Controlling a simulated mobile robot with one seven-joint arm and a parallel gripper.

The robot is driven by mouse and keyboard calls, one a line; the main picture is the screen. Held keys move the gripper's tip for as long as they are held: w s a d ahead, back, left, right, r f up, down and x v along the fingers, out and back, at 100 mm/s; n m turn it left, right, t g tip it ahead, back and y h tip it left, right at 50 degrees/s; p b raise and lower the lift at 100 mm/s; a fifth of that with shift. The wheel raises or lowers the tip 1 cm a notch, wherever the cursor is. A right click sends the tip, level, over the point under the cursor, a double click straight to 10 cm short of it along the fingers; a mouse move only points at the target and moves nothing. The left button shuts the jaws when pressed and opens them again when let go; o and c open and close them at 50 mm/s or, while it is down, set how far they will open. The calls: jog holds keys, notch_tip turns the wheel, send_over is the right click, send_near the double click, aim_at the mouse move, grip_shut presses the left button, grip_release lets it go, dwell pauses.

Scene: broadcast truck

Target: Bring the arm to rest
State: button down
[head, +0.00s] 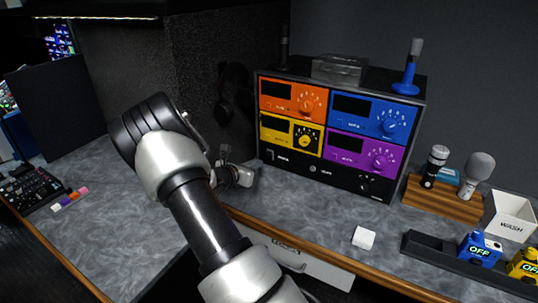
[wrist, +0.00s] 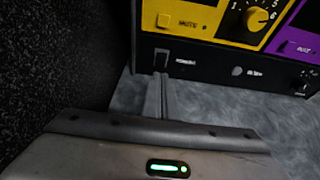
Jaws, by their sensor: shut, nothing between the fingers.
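My arm rises from the bottom of the head view and bends at a black and silver elbow. My gripper (head: 246,176) is partly hidden behind the arm, over the counter in front of the left end of the equipment rack (head: 330,178). In the wrist view my gripper's fingers (wrist: 157,96) are together with nothing between them. They point toward the rack's lower black panel (wrist: 205,66), below the yellow module (wrist: 215,20). I cannot tell how far the fingertips are from the panel.
A dark partition (head: 130,80) with headphones (head: 233,92) stands left of the rack. A small white block (head: 363,238) lies on the counter (head: 310,212). Rightward are a wooden microphone stand (head: 440,200), a white WASH bin (head: 508,217) and a black tray (head: 425,247). A drawer (head: 318,266) is below.

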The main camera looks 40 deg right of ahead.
dwell(0.5)
jog(key=shift+s+r, duration=0.1)
jog(key=shift+r, duration=0.25)
jog(key=s+a+r+m+g+y+p, duration=0.2)
jog(key=s+a+r+m, duration=0.2)
jog(key=s+r+m, duration=0.4)
jog(key=s+a+r+m+g+y+p, duration=0.15)
jog(key=s+a+r+m, duration=0.35)
jog(key=r, duration=0.5)
jog(key=s+a+r+m+t+y+p, duration=0.2)
jog(key=s+a+r+m+y, duration=0.2)
jog(key=s+a, duration=0.5)
jog(key=s+a+r+m+t+y+p, duration=0.1)
jog(key=s+a+r+m+y, duration=0.4)
jog(key=a, duration=1)
jog(key=s+r+p, duration=0.1)
jog(key=s+r, duration=0.2)
jog(key=s, duration=0.2)
jog(key=shift+s+a+r+m+t+p, duration=0.15)
jog(key=shift+s+a+m+t+p, duration=0.1)
jog(key=shift+m+t+p, duration=0.1)
